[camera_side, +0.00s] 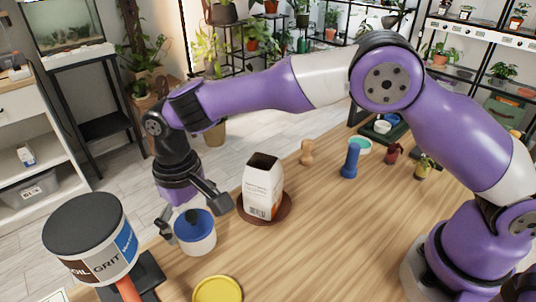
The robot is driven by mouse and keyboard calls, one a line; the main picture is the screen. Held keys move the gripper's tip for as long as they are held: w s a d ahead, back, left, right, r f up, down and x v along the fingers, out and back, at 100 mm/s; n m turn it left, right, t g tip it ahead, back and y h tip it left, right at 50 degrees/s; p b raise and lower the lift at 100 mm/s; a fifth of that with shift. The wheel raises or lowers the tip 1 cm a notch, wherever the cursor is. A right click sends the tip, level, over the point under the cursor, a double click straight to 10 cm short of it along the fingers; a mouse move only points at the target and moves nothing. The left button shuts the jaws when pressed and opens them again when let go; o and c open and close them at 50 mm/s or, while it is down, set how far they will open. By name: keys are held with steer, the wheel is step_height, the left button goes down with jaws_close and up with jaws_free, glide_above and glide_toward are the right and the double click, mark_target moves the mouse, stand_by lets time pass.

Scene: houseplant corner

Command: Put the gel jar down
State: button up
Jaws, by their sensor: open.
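A small white jar with a blue inside (196,238), which looks like the gel jar, stands upright on the wooden table at the lower left. My gripper (190,212) is over it, pointing down. Its jaws are open, with one dark finger at the jar's left side and the other behind its upper right. I cannot tell whether either finger touches the jar. A dark piece shows at the jar's mouth.
A white carton (263,187) stands on a brown saucer (283,212) just right of the jar. A yellow lid (218,290) lies in front. A large soil-grit tub (90,240) is at left. A blue dumbbell-shaped object (350,160) stands farther back. The table's middle right is clear.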

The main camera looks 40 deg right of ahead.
steer(key=r, duration=1.1)
steer(key=shift+d, duration=0.25)
steer(key=s+d+r+m+t, duration=0.15)
steer(key=s+d+r, duration=0.25)
steer(key=d, duration=0.5)
steer(key=s+d+r+t, duration=0.2)
steer(key=s+d+r, duration=0.15)
steer(key=d, duration=0.55)
steer(key=s+d+f+t, duration=0.2)
steer(key=s+d+f, duration=0.3)
steer(key=s, duration=0.3)
steer(key=shift+d+m, duration=0.25)
steer(key=shift+m, duration=0.1)
